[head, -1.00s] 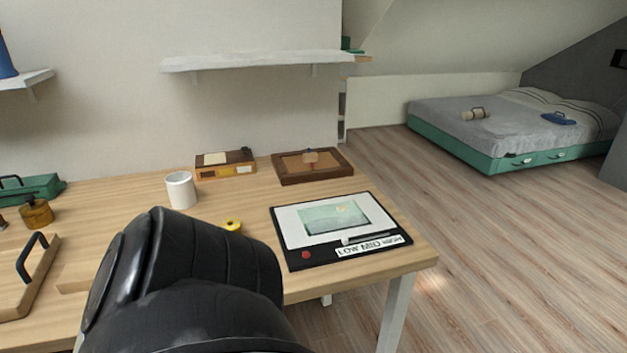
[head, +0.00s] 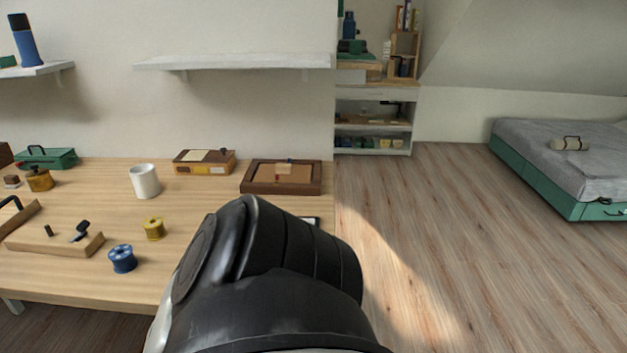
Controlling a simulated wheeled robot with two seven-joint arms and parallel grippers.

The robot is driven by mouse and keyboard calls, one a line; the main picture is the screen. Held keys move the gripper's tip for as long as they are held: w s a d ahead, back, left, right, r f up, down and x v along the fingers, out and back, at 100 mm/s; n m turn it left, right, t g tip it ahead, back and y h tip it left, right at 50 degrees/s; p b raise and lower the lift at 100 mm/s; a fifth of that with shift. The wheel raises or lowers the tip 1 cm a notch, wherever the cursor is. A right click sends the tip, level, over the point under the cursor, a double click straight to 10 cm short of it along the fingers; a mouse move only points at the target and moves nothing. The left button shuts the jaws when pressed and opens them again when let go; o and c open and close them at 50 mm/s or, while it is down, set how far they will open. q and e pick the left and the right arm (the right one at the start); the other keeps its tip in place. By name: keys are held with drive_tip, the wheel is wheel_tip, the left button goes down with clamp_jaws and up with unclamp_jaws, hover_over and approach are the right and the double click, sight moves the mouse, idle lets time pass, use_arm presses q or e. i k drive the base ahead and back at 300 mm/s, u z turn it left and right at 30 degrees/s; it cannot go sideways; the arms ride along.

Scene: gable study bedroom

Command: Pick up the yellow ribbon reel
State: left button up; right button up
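The yellow ribbon reel (head: 154,229) stands upright on the wooden desk (head: 90,275), left of my dark arm in the head view. A blue reel (head: 122,258) stands just in front of it and to its left, apart from it. A large dark link of my arm fills the lower middle of the view and covers part of the desk's right side. Neither of my grippers shows, so nothing can be seen of what they hold.
A white mug (head: 145,181) stands behind the yellow reel. A wooden block with a dark knob (head: 53,242) lies to the left. A brown tray (head: 282,189) and a yellow-brown box (head: 204,162) stand at the back. Open floor (head: 450,220) lies to the right.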

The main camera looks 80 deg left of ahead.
sight(155, 229)
drive_tip(key=u, duration=2.5)
